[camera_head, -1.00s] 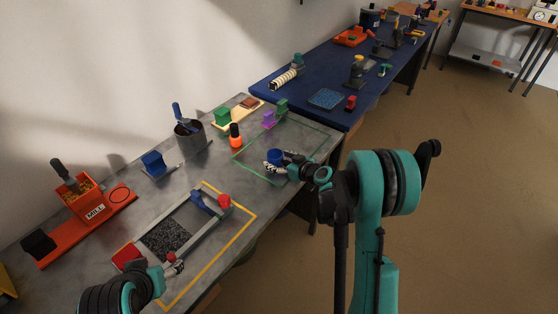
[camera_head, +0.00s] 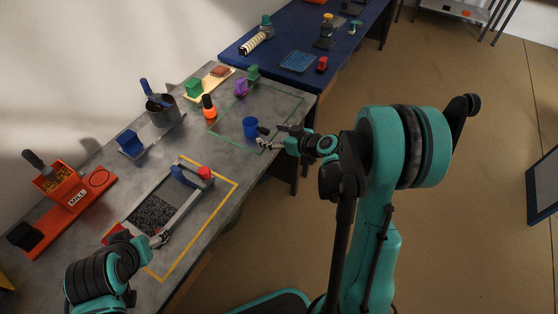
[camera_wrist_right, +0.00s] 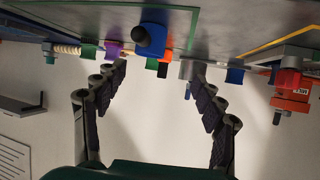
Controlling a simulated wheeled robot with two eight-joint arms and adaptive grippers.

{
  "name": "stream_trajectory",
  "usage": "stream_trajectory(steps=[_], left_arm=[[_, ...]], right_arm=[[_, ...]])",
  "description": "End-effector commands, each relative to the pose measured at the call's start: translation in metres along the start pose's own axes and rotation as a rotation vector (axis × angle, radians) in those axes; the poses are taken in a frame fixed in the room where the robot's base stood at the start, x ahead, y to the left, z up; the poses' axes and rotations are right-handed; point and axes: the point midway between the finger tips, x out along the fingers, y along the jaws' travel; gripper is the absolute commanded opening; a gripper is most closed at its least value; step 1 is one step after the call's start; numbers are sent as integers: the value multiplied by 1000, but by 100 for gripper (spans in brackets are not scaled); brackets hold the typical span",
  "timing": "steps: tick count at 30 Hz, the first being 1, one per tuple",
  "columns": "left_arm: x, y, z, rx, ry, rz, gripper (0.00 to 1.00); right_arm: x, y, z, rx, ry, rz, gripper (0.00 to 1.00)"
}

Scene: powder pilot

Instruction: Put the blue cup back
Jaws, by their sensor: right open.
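The blue cup (camera_head: 250,127) stands upright on the grey bench, inside the green outline (camera_head: 283,121) near the bench's right edge. A dark knob-like handle sticks out from it towards my right gripper. In the right wrist view the cup (camera_wrist_right: 153,46) is beyond the fingertips, partly hidden by the knob. My right gripper (camera_head: 270,137) is open and empty, just right of the cup; in the wrist view its fingers (camera_wrist_right: 158,72) are spread wide. My left gripper (camera_head: 159,239) is at the near end of the grey tray frame; its jaws are too small to read.
A purple block (camera_head: 241,88) and a green block (camera_head: 253,72) stand at the outline's far side. An orange bottle (camera_head: 209,106) is left of it. The tray frame with dark granules (camera_head: 152,213) lies in a yellow outline. The orange mill (camera_head: 72,206) is far left.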

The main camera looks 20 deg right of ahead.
Motion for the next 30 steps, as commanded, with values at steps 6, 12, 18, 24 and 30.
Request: stream_trajectory(steps=[6, 12, 18, 24, 30], left_arm=[[0, 0, 0, 0, 0, 0, 68], [0, 0, 0, 0, 0, 0, 68], [0, 0, 0, 0, 0, 0, 68], [0, 0, 0, 0, 0, 0, 68], [0, 0, 0, 0, 0, 0, 68]], right_arm=[[-43, -64, -15, 80, -188, 7, 70], [-101, -113, -7, 148, -346, 83, 70], [-162, -142, 16, 198, -447, 203, 70], [-198, -150, 35, 225, -481, 297, 70], [-207, -150, 39, 233, -486, 326, 70]])
